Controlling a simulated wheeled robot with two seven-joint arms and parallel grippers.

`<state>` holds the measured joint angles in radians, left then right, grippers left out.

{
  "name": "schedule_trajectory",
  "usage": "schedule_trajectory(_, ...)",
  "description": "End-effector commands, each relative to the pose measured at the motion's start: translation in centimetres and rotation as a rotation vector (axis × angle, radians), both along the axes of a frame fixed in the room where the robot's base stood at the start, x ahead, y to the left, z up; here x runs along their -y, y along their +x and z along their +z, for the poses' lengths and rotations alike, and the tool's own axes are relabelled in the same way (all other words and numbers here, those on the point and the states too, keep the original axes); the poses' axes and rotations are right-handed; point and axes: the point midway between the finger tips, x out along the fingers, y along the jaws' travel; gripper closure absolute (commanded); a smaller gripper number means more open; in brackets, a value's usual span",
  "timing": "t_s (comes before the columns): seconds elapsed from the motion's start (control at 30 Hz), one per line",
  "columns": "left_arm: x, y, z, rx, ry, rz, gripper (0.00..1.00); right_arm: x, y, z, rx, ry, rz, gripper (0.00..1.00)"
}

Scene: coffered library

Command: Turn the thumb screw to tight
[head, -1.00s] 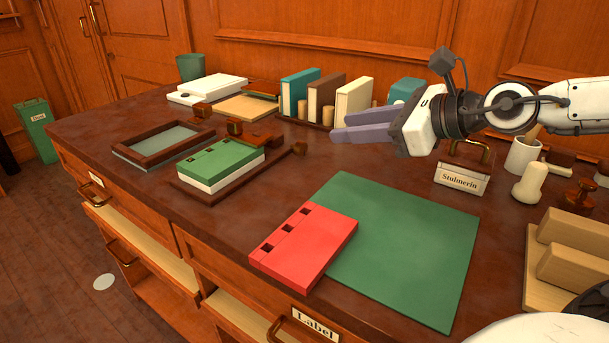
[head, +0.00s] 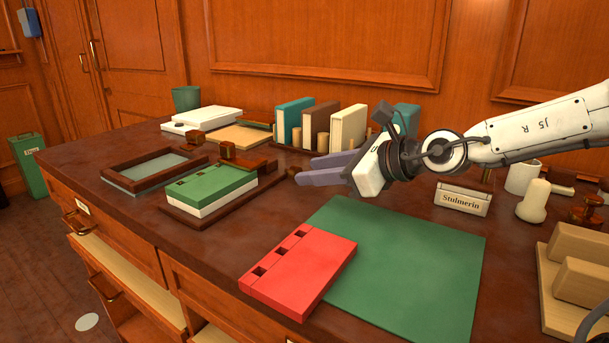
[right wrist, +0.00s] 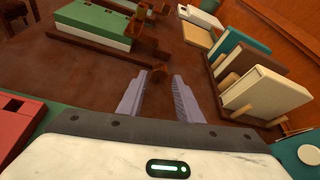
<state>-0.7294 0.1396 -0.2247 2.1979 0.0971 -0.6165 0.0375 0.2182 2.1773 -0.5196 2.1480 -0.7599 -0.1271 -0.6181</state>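The thumb screw appears to be the small dark brown knob (head: 293,171) at the right end of the wooden holder (head: 200,221) under a green-covered block (head: 212,182). In the right wrist view the knob (right wrist: 159,72) lies just beyond the fingertips, in line with the gap between them. My right gripper (head: 307,169) is open and empty, its two purple-grey fingers apart and pointing left toward the knob. In the right wrist view the gripper (right wrist: 157,82) shows nothing held. I cannot tell how tight the screw is. My left gripper is not in view.
A red block (head: 300,272) lies on a green mat (head: 415,260) in front. Upright books (head: 348,128) stand behind the gripper. A wooden frame (head: 155,170) lies left. A label stand reading "Stulmerin" (head: 461,199) and a pale stamp (head: 534,202) are at right.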

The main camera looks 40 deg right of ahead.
Motion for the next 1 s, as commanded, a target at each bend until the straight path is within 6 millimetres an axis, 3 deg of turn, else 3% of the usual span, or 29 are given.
schedule_trajectory(0.3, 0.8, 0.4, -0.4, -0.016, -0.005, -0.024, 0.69, -0.5, 2.6, -1.2, -0.001, 0.001, -0.001, 0.68)
schedule_trajectory(0.73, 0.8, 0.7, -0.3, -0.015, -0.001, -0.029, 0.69, -0.6, 3.1, -1.3, 0.001, 0.001, 0.0, 0.68)
schedule_trajectory(0.9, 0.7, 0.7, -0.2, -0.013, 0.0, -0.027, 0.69, -0.6, 3.1, -1.3, 0.001, 0.001, 0.0, 0.96)
schedule_trajectory(1.0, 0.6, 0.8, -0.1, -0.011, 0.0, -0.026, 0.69, -0.6, 3.1, -1.2, 0.0, 0.004, 0.0, 0.98)
